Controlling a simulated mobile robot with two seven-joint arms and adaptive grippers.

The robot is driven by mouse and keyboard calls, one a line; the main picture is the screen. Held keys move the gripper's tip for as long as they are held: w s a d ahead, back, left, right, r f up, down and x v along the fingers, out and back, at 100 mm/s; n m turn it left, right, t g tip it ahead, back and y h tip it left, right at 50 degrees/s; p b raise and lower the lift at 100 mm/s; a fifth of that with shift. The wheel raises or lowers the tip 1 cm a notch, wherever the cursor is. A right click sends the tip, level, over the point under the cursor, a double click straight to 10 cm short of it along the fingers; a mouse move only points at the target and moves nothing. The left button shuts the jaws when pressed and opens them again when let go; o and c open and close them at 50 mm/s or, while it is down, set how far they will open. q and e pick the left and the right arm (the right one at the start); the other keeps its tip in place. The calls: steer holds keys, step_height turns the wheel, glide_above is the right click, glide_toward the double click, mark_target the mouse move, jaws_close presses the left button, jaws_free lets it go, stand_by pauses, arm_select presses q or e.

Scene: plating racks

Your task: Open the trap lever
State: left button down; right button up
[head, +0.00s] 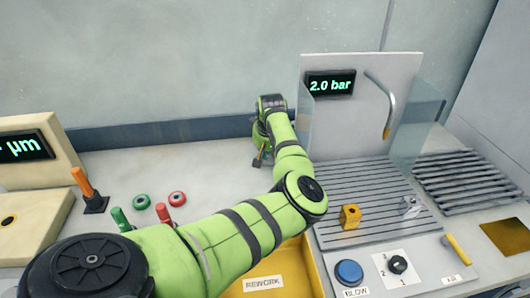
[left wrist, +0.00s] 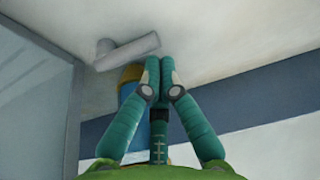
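In the left wrist view, a grey T-shaped lever (left wrist: 128,50), which looks like the trap lever, sits against a pale surface, just left of the fingertips. A yellow-orange collar (left wrist: 131,73) and a blue body (left wrist: 128,100) are partly hidden behind the fingers. My left gripper (left wrist: 160,65) has its teal fingertips together, with nothing visible between them. I cannot tell whether they touch the lever. In the head view the left gripper (head: 261,153) is small beside the left of the rack station, and I cannot make out the lever there. My right gripper is not in view.
A clear shield (head: 306,125) stands close to the right of my left gripper. The station has a 2.0 bar display (head: 330,84), a slatted bed (head: 365,190), a blue button (head: 348,272) and a yellow-handled lever (head: 456,248). The counter behind the red and green rings is clear.

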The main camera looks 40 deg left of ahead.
arm_select(q)
steer(key=shift+s+d+n+g+p, duration=0.2)
steer(key=shift+s+n+g+p, duration=0.15)
steer(key=shift+n+p, duration=0.45)
steer(key=shift+s+n, duration=0.1)
steer(key=shift+n, duration=0.3)
steer(key=shift+s+d+n+g+y, duration=0.25)
steer(key=shift+d+n+y, duration=0.05)
steer(key=shift+n, duration=0.6)
steer(key=shift+s+d+n+p, duration=0.2)
steer(key=shift+d+n+p, duration=0.05)
steer(key=shift+n+p, duration=0.35)
steer(key=shift+s+d+g+p, duration=0.3)
steer(key=shift+d+p, duration=0.55)
steer(key=shift+p, duration=0.55)
steer(key=shift+d+p, duration=0.4)
steer(key=shift+p, duration=0.15)
step_height(320, 180, up, 10)
stand_by(0.6)
